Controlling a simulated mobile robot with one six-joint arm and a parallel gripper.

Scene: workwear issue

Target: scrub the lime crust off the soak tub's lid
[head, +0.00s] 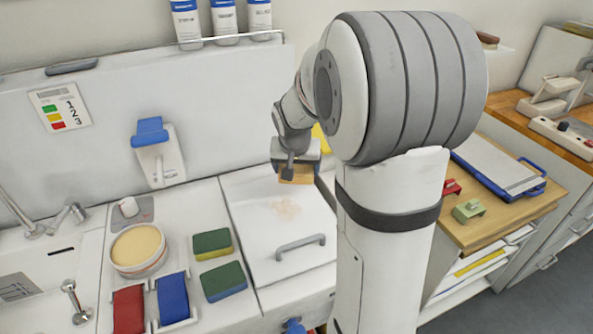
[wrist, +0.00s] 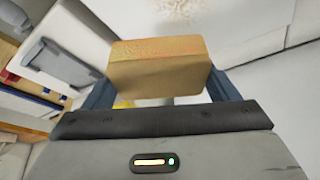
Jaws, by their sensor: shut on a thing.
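The soak tub's lid (head: 255,225) is a white panel with a grey bar handle (head: 300,244) at its front. A pale tan crust patch (head: 287,209) lies near the lid's middle; it also shows at the top of the wrist view (wrist: 178,8). My gripper (head: 297,170) is above the lid's back right part. It is shut on a tan block (wrist: 158,68), which looks like a scrubbing sponge or brush; its orange-brown side also shows in the head view (head: 297,175). The block is apart from the crust patch. My arm hides the lid's right side.
Two green-topped sponges (head: 212,243) lie left of the lid. A round tub of yellowish paste (head: 137,247) and red (head: 128,309) and blue (head: 173,297) items stand further left. A wooden-topped cabinet with a clipboard (head: 497,168) is at the right.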

